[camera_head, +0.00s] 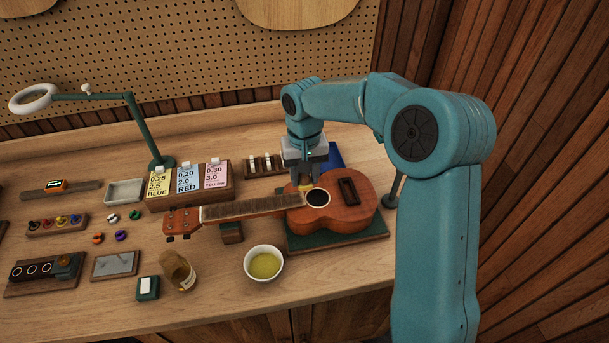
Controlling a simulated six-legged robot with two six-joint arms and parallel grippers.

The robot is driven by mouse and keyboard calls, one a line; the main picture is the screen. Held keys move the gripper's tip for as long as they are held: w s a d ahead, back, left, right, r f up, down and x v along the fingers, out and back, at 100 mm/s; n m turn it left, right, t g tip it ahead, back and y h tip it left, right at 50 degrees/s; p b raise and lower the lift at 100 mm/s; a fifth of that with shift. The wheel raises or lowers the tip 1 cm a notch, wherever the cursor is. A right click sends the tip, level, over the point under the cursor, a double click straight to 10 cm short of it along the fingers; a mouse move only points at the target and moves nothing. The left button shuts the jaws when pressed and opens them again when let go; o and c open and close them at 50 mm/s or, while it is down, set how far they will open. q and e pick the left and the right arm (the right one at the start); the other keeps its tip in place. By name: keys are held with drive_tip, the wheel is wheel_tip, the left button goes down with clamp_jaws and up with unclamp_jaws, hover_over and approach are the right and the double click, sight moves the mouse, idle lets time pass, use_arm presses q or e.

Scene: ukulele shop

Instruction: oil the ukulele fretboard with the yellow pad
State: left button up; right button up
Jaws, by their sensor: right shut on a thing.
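The ukulele (345,215) lies face up on a dark green mat (372,232), its neck pointing left. Its fretboard (250,207) runs along the neck toward the sound hole. My right gripper (305,181) points down over the ukulele, near the body end of the fretboard, and is shut on the yellow pad (305,187). Only a small part of the pad shows under the fingers. I cannot tell whether it touches the wood. A white bowl (249,274) of yellow-green oil (265,265) stands in front of the neck. My left gripper is not in view.
A tilted amber jar (178,270) and a small green box (148,288) stand left of the bowl. Behind the neck is a rack of labelled cards (188,182). A lamp (135,120) stands at the back left. Several small coloured parts lie on the left bench.

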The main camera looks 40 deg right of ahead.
drive_tip(key=r, duration=0.1)
drive_tip(key=r+p, duration=0.1)
drive_tip(key=r, duration=0.1)
drive_tip(key=shift+a, duration=0.2)
drive_tip(key=shift+d+r+p, duration=0.1)
drive_tip(key=shift+d+p, duration=0.1)
drive_tip(key=shift+p, duration=0.15)
drive_tip(key=shift+a, duration=0.15)
idle(0.4)
